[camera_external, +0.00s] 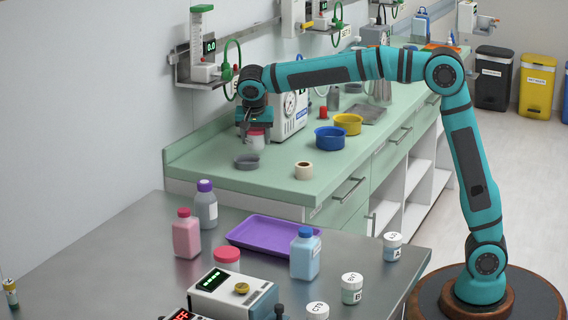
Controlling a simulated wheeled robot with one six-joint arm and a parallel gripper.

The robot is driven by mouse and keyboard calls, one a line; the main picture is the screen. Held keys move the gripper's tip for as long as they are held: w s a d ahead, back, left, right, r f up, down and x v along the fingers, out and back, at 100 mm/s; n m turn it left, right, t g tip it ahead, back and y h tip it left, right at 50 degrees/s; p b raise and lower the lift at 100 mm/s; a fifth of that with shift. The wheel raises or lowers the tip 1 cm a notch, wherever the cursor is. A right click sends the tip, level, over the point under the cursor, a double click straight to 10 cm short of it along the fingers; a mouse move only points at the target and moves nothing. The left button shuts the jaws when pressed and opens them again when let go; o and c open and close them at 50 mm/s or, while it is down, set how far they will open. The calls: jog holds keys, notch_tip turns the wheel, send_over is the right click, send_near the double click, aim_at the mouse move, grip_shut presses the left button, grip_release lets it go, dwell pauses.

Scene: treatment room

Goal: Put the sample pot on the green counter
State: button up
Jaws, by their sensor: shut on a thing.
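My gripper (255,127) is at the left part of the green counter (215,178), pointing down. It is shut on a small pale pot with a red lid (256,141), which I take as the sample pot. The pot is upright over the counter, just behind a grey bowl (246,161). I cannot tell whether its base touches the counter top.
A white device with a gauge (288,116) stands close right of my gripper. A blue bowl (330,138), a yellow bowl (348,124) and a tape roll (304,171) are on the counter. The steel table (130,235) holds bottles and a purple tray (262,246).

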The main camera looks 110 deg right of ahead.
jog(key=shift+f, duration=1)
jog(key=shift+f, duration=0.15)
jog(key=o, duration=1)
jog(key=shift+c, duration=0.2)
jog(key=v, duration=1.2)
jog(key=shift+w+a, duration=0.1)
